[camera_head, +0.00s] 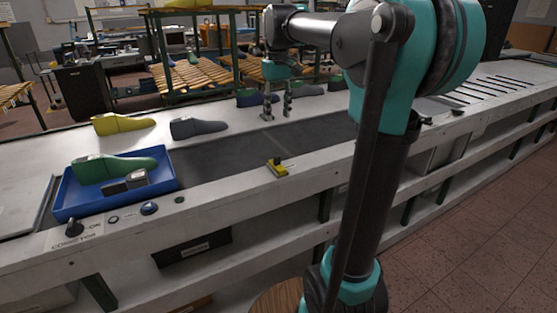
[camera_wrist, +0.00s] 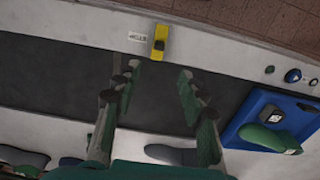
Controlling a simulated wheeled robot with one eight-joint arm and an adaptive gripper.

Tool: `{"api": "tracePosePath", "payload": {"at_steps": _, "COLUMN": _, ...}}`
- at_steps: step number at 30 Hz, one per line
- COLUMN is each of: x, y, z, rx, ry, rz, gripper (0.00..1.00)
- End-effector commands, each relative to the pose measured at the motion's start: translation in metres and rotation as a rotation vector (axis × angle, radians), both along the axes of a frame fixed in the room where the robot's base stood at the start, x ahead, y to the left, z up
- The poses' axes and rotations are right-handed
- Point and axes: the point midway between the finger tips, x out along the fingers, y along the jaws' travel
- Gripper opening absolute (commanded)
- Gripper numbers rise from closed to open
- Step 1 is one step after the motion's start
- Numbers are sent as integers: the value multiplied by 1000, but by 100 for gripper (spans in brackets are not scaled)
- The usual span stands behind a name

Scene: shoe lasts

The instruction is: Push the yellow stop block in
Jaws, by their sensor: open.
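The yellow stop block (camera_head: 278,168) sits on the near edge of the conveyor, with a dark knob on top. In the wrist view the stop block (camera_wrist: 159,42) is at the top centre, beside a small white label (camera_wrist: 137,37). My gripper (camera_head: 277,113) hangs over the far side of the dark belt (camera_head: 225,160), pointing down. It is open and empty. In the wrist view my gripper's fingers (camera_wrist: 155,82) are spread apart, with the stop block beyond their tips and apart from them.
A blue tray (camera_head: 65,208) holds a green shoe last (camera_head: 105,168) and dark blocks at the left. A yellow last (camera_head: 122,124) and a grey last (camera_head: 197,128) stand beyond it. Dark lasts (camera_head: 250,98) stand near my gripper. A knob (camera_head: 74,228) and a blue button (camera_head: 149,208) are on the front edge.

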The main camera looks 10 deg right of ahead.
Motion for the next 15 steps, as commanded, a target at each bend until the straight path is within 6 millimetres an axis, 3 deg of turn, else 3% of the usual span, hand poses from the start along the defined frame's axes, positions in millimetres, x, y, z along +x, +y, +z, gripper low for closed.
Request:
{"api": "tracePosePath", "payload": {"at_steps": 5, "x": 0, "y": 0, "z": -22, "rx": 0, "ry": 0, "rz": 0, "gripper": 41}}
{"api": "tracePosePath", "payload": {"at_steps": 15, "x": -1, "y": 0, "z": -90, "rx": 0, "ry": -1, "rz": -1, "gripper": 41}}
